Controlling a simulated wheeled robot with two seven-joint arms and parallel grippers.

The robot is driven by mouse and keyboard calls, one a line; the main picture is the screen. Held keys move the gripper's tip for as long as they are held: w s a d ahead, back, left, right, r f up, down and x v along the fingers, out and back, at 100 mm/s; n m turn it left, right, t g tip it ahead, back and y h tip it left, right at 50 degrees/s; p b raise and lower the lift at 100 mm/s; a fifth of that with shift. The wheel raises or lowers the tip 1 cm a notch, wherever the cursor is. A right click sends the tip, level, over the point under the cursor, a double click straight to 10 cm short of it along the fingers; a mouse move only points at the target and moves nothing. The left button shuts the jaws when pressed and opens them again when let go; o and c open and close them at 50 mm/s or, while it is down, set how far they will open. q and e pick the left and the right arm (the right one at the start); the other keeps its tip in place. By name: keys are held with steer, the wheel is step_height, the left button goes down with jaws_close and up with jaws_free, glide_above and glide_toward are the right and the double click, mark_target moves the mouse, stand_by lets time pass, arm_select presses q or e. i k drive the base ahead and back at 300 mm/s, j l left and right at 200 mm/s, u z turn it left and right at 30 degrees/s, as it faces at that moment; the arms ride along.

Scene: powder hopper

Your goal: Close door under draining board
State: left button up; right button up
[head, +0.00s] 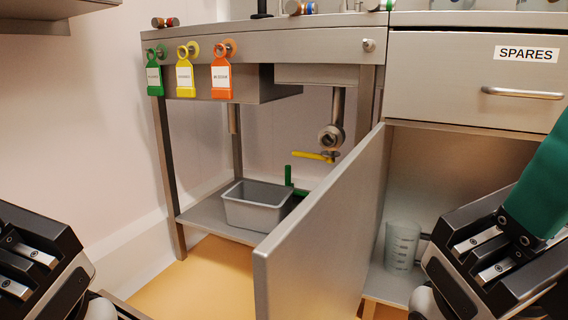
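The door (325,225) is a flat grey panel. It stands open, swung out toward me, with its far upright edge by the front of the right-hand cabinet. The open compartment (455,165) shows to its right, with a clear measuring jug (402,246) inside. My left gripper (22,268) is at the lower left, well apart from the door. My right gripper (488,256) is at the lower right, in front of the compartment and right of the door. A dark green item (541,180) is against it; I cannot tell whether it is held. Neither gripper's fingertips show clearly.
Above the compartment is a shut drawer (428,84) labelled SPARES. At left, a steel sink stand (325,47) carries green, yellow and orange tags on its front. A grey tub (257,215) sits on its lower shelf. Floor is clear left of the door.

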mark_target(312, 264)
steer(key=k, duration=0.95)
